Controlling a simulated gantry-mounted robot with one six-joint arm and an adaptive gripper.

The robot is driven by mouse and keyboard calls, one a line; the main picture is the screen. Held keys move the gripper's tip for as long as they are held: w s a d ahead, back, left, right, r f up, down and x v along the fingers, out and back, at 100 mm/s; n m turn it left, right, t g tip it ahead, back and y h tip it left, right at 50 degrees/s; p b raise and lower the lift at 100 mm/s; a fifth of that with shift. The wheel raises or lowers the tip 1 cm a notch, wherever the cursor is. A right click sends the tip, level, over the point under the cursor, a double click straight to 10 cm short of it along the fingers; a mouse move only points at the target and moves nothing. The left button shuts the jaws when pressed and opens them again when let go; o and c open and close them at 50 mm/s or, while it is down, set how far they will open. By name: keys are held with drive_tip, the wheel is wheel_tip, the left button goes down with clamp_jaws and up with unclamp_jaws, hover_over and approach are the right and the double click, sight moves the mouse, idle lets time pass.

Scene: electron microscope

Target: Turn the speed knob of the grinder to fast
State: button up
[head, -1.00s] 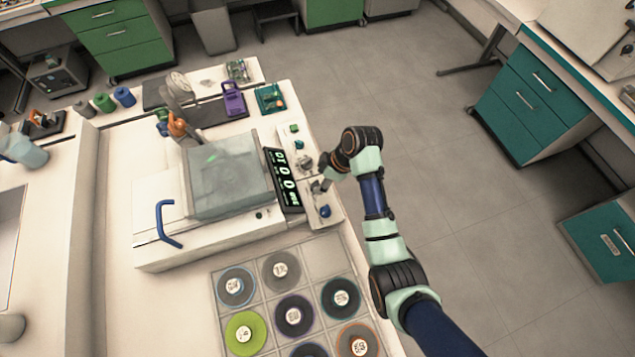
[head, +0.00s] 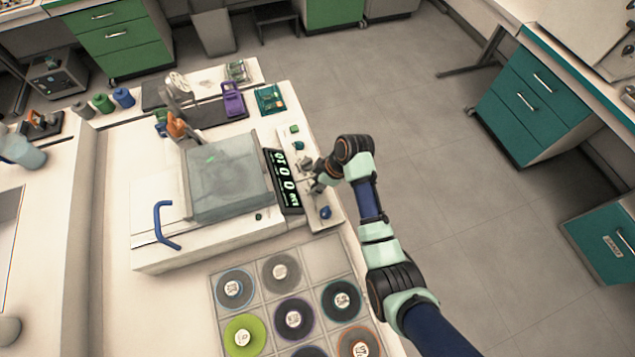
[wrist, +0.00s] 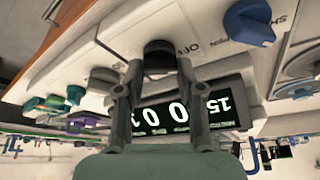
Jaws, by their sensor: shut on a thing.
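The grinder (head: 160,195) has a translucent lid (head: 225,178), a digital display (head: 284,180) and a control strip on its right side. My gripper (head: 312,180) is at the middle of that strip. In the wrist view my gripper (wrist: 160,62) has its two fingers on either side of a dark round knob (wrist: 160,54), shut on it. The panel shows "OFF" beside this knob. A blue knob (wrist: 248,22) is farther along the strip; it also shows in the head view (head: 325,212). Another dark knob (wrist: 104,76) sits on the other side. I cannot read which way the held knob points.
A rack of round discs (head: 262,325) lies in front of the grinder. A blue handle (head: 164,226) stands at its front left. A purple device (head: 232,100) and a teal box (head: 270,99) are behind it. The floor to the right is open.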

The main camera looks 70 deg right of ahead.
drive_tip(key=shift+r+p, duration=0.1)
drive_tip(key=shift+p, duration=0.2)
drive_tip(key=shift+a+r+m+h+p, duration=0.15)
drive_tip(key=shift+m+h+p, duration=0.25)
drive_tip(key=shift+m+p, duration=0.7)
drive_tip(key=m+h+p, duration=0.1)
drive_tip(key=m+p, duration=0.2)
drive_tip(key=p, duration=0.1)
drive_tip(key=m+h+p, duration=0.1)
drive_tip(key=m, duration=0.1)
drive_tip(key=m+g+p, duration=0.1)
drive_tip(key=m+p, duration=0.1)
drive_tip(key=shift+w+a+m+h, duration=0.1)
drive_tip(key=shift+m+h, duration=0.3)
drive_tip(key=m+g+h+p, duration=0.1)
drive_tip(key=m, duration=0.2)
drive_tip(key=shift+m+p, duration=0.3)
drive_tip(key=shift+p, duration=0.05)
drive_tip(key=m, duration=0.1)
drive_tip(key=m+g, duration=0.1)
drive_tip(key=m, duration=0.1)
drive_tip(key=m+g+b, duration=0.1)
drive_tip(key=m, duration=0.1)
drive_tip(key=shift+w+f+h, duration=0.15)
drive_tip(key=shift+f+h, duration=0.15)
drive_tip(key=shift+h, duration=0.1)
drive_tip(key=m+g+b, duration=0.2)
drive_tip(key=m, duration=0.3)
drive_tip(key=shift+m, duration=0.3)
